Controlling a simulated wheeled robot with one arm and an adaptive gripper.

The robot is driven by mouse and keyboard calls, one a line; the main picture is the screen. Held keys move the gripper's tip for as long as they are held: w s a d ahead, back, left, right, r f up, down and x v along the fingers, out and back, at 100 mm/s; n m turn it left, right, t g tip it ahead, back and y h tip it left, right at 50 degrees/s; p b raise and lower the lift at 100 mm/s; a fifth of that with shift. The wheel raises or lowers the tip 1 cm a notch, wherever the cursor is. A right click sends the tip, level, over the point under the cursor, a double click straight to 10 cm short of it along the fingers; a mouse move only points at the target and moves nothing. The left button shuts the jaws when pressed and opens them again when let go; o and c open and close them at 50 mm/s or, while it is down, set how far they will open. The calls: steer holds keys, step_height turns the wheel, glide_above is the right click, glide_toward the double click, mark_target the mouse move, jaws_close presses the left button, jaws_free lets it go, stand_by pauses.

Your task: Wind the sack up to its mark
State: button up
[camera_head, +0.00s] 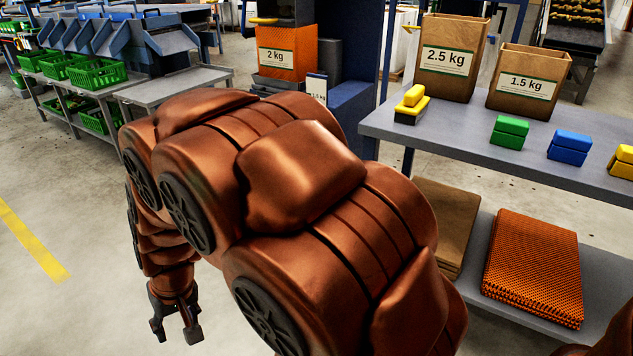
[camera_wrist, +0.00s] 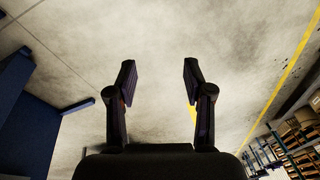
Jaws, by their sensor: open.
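An orange mesh sack (camera_head: 287,55) with a white "2 kg" label hangs in a blue-framed stand at the back, near the top middle of the head view. A small white sign (camera_head: 317,87) stands at its lower right, partly cut by my arm. No winding handle or mark can be made out for sure. My gripper (camera_head: 176,330) hangs low at the lower left, over the bare floor, well away from the sack. It is open and empty. In the wrist view my gripper (camera_wrist: 158,78) shows two spread fingers with only floor between them.
A grey bench (camera_head: 480,157) at right holds paper bags labelled 2.5 kg (camera_head: 450,85) and 1.5 kg (camera_head: 527,105), and coloured blocks. Folded orange nets (camera_head: 537,265) lie on its lower shelf. Green crates (camera_head: 97,74) stand at left. The floor at left is clear.

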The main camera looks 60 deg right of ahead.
steer(key=w+d+f+m+t+h, duration=0.3)
steer(key=w+d+m+t, duration=0.1)
steer(key=w+d, duration=0.95)
steer(key=w+d+f+m+t+h, duration=0.1)
steer(key=w+d+m+h, duration=0.35)
steer(key=d, duration=0.75)
steer(key=shift+s+d+r+m+g+h+b, duration=0.2)
steer(key=shift+s+d+m+g+h+b, duration=1.25)
steer(key=shift+d, duration=3.85)
steer(key=shift+s+d+r+m+g+h+p, duration=0.25)
steer(key=shift+s+d+g+h, duration=0.35)
steer(key=shift+s+d+h, duration=3.25)
steer(key=shift+s+d+r+m+g+h+b, duration=0.2)
steer(key=shift+s+d+m+g+h+b, duration=0.6)
steer(key=shift+d, duration=5.9)
steer(key=shift+w+g, duration=0.25)
jaws_close()
